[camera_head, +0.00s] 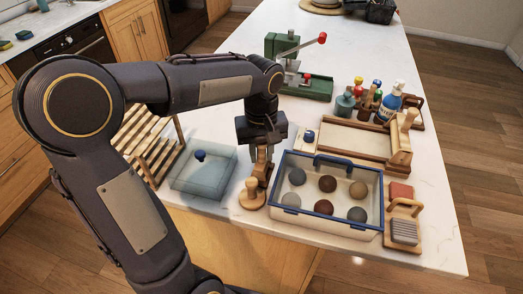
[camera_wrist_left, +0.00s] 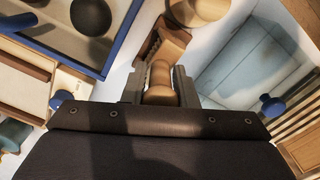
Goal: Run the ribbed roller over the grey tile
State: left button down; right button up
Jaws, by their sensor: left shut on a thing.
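My left gripper (camera_head: 262,150) points down and is shut on a wooden tool, which I take to be the ribbed roller (camera_head: 262,168). In the left wrist view, the fingers (camera_wrist_left: 160,90) close around its light wooden handle, and a brown part with a notched edge (camera_wrist_left: 152,48) shows beyond them. A round wooden base (camera_head: 252,196) is just below the tool; I cannot tell whether they touch. The grey tile (camera_head: 405,232) lies at the front right, by a wooden handle piece (camera_head: 403,207). My right gripper is out of view.
A blue-rimmed clear bin (camera_head: 340,224) with several balls stands right of my left gripper. A translucent blue box (camera_head: 200,178) and a slatted wooden rack (camera_head: 145,140) are left. A reddish tile (camera_head: 401,191), wooden tray (camera_head: 350,140), bottles (camera_head: 389,102) and green press (camera_head: 300,85) are also there.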

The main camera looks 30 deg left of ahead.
pick_arm(q)
jog(key=c, duration=1.1)
grip_release()
notch_tip(320, 180, up, 8)
jog(key=shift+f, duration=0.1)
jog(key=s+d+f+m+t+h, duration=0.1)
jog(key=s+f+m+t, duration=0.1)
jog(key=s, duration=0.3)
jog(key=s+d+f+m+t+h, duration=0.1)
jog(key=s+f+m, duration=0.1)
jog(key=s, duration=0.4)
jog(key=s+d+f+m+t+h, duration=0.1)
jog(key=s+d+f+m+t, duration=0.1)
jog(key=s, duration=0.4)
jog(key=shift+d+f+m+t+h, duration=0.1)
jog(key=shift+f+m+t+h, duration=0.2)
jog(key=shift+f, duration=0.2)
